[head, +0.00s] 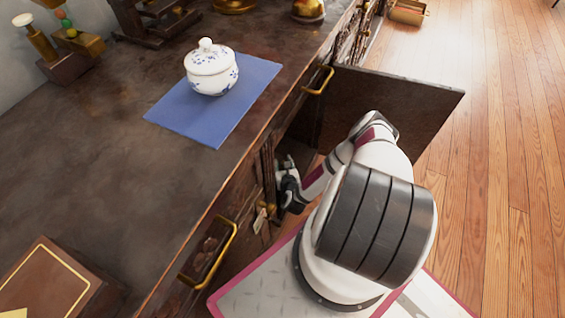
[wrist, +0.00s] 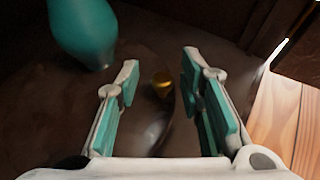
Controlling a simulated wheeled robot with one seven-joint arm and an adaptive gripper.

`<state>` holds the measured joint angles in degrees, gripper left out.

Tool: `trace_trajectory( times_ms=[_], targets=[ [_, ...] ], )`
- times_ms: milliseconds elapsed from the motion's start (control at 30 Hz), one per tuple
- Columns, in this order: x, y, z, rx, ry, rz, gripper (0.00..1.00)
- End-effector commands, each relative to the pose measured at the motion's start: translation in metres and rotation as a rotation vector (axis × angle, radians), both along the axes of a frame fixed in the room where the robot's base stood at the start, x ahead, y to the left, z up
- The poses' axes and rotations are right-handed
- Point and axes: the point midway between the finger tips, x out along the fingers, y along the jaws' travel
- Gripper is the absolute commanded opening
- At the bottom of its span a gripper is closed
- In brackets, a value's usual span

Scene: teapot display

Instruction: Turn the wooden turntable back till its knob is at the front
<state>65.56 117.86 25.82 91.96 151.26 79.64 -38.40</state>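My gripper (wrist: 160,65) is open in the wrist view, its two teal-padded fingers apart. A small gold knob (wrist: 161,82) shows between the fingers, and I see neither finger touching it. The knob sits by the curved edge of a dark brown surface that looks like the wooden turntable (wrist: 135,62); dim light hides most of its outline. A teal vase (wrist: 83,30) stands at the upper left, and I cannot tell whether it is on the turntable. In the head view my gripper (head: 284,164) is at the cabinet opening below the countertop; the turntable is hidden there.
An open cabinet door (head: 400,105) stands out beyond my arm. A drawer with a brass handle (head: 212,255) is on the near side. A lidded white pot (head: 211,72) stands on a blue mat (head: 180,112) on the countertop. The wooden floor (head: 500,160) is clear at right.

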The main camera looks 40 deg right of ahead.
Motion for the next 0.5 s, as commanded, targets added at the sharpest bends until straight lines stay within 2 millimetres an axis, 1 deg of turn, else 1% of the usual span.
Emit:
trace_trajectory(
  times_ms=[300, 500],
  targets=[
    [-0.048, 0.031, 0.023, 0.005, 0.001, 0.002, 0.34],
    [-0.074, 0.047, 0.036, 0.005, 0.0, 0.002, 0.34]
  ],
)
